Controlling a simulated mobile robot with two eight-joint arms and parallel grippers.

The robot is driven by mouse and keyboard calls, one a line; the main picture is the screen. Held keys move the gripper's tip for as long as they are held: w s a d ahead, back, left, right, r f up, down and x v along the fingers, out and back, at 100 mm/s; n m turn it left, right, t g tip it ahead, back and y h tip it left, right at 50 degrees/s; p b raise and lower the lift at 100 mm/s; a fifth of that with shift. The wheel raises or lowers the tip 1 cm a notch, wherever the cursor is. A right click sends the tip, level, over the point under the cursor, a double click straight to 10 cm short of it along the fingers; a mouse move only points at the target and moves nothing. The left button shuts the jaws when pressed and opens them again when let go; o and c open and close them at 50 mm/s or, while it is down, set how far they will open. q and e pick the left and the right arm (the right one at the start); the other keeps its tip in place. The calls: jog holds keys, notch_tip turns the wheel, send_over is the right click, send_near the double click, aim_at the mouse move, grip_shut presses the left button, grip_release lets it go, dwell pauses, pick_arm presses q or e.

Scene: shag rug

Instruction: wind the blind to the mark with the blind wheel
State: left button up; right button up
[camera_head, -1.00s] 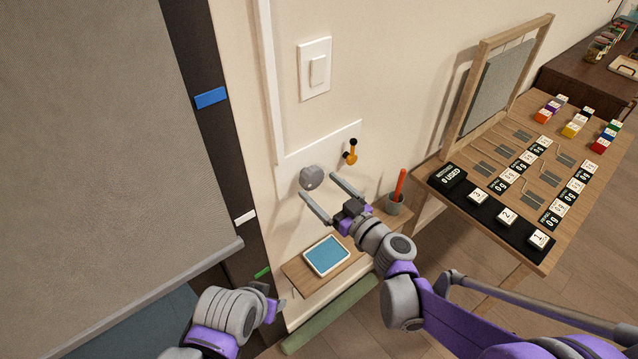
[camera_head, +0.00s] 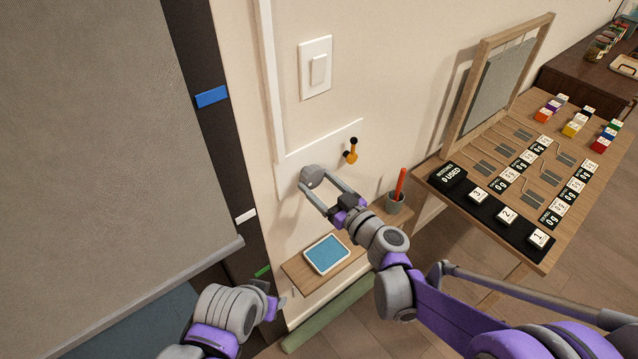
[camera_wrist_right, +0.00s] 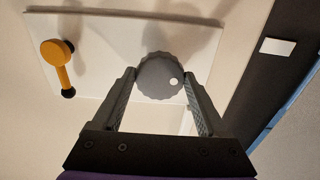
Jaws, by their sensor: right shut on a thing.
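The blind wheel (camera_head: 312,175) is a grey ribbed knob on a white wall panel. In the right wrist view the wheel (camera_wrist_right: 160,76) shows a white dot near its right side. My right gripper (camera_head: 319,186) is shut on the wheel, one finger on each side. The grey blind (camera_head: 100,150) hangs at the left, its bottom bar (camera_head: 150,300) below the white mark at its right end. On the dark side strip are a blue mark (camera_head: 211,97), a white mark (camera_head: 245,216) and a green mark (camera_head: 263,272). My left gripper (camera_head: 275,302) is low, its opening unclear.
An orange lever (camera_head: 351,151) with a black tip is right of the wheel. A light switch (camera_head: 316,68) is above. A wooden table (camera_head: 560,130) with blocks stands right.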

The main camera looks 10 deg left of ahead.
jog(key=shift+m, duration=0.3)
jog(key=m, duration=0.4)
jog(key=m+b, duration=0.1)
jog(key=m, duration=0.4)
jog(key=shift+s+a+m, duration=0.1)
jog(key=shift+m, duration=0.3)
jog(key=m+b, duration=0.1)
jog(key=m, duration=0.4)
jog(key=m+b, duration=0.1)
jog(key=m, duration=0.4)
jog(key=shift+r+m+b, duration=0.15)
jog(key=shift+m+b, duration=0.2)
jog(key=shift+m, duration=0.05)
jog(key=m+b, duration=0.1)
jog(key=m, duration=0.3)
jog(key=shift+m, duration=0.3)
jog(key=m+b, duration=0.1)
jog(key=m, duration=0.3)
jog(key=shift+r, duration=0.1)
jog(key=m+b, duration=0.1)
jog(key=m, duration=0.4)
pick_arm(q)
notch_tip(320, 180, down, 9)
jog(key=s+b, duration=0.1)
jog(key=s, duration=0.1)
pick_arm(e)
jog(key=shift+r+m, duration=0.1)
jog(key=shift+m, duration=2.2)
